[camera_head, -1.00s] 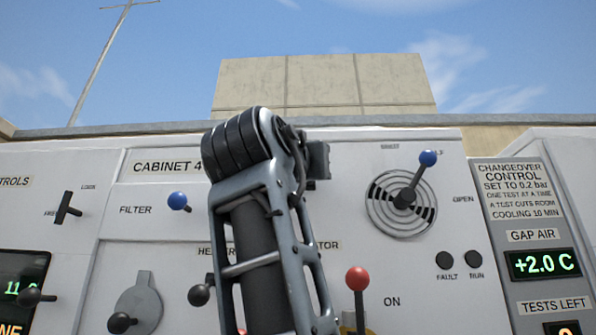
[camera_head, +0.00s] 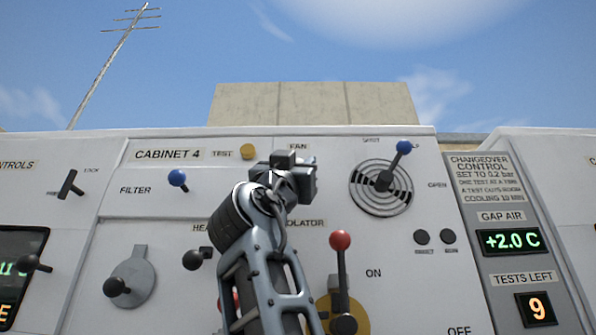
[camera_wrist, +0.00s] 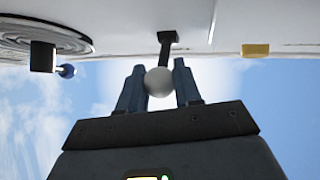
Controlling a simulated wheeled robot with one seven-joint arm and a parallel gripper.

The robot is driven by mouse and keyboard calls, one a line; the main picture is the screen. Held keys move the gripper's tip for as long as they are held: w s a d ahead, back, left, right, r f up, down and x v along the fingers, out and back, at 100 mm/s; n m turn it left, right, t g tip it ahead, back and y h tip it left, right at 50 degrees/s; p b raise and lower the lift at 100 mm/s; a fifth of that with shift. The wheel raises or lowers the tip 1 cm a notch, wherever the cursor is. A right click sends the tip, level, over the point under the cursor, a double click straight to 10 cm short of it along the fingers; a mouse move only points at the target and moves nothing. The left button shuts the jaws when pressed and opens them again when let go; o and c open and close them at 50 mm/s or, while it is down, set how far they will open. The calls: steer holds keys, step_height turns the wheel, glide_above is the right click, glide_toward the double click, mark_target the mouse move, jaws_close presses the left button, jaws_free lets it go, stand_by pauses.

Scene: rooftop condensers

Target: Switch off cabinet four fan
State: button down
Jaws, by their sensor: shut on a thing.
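The cabinet 4 panel (camera_head: 150,210) faces me, with a "FAN" label (camera_head: 298,147) near its top. In the wrist view a black lever (camera_wrist: 166,42) with a pale round knob (camera_wrist: 158,82) sticks out from the panel. My gripper (camera_wrist: 157,75) has its two fingers on either side of this knob and is shut on it. In the head view my gripper (camera_head: 292,168) is just below the "FAN" label and hides the lever and its knob, so the lever's setting cannot be read there.
A yellow button (camera_head: 248,152) beside "TEST" and a blue-knobbed filter lever (camera_head: 178,178) lie to the left. A round dial with a blue-knobbed handle (camera_head: 403,147) is to the right. A red-knobbed lever (camera_head: 340,240) stands close to my arm. A display (camera_head: 537,307) reads 9.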

steer(key=shift+d+r, duration=0.15)
steer(key=shift+r, duration=0.05)
steer(key=c, duration=0.8)
jaws_free()
steer(key=shift+f, duration=0.1)
steer(key=shift+b+v, duration=0.8)
steer(key=shift+v, duration=3.15)
steer(key=shift+s, duration=0.1)
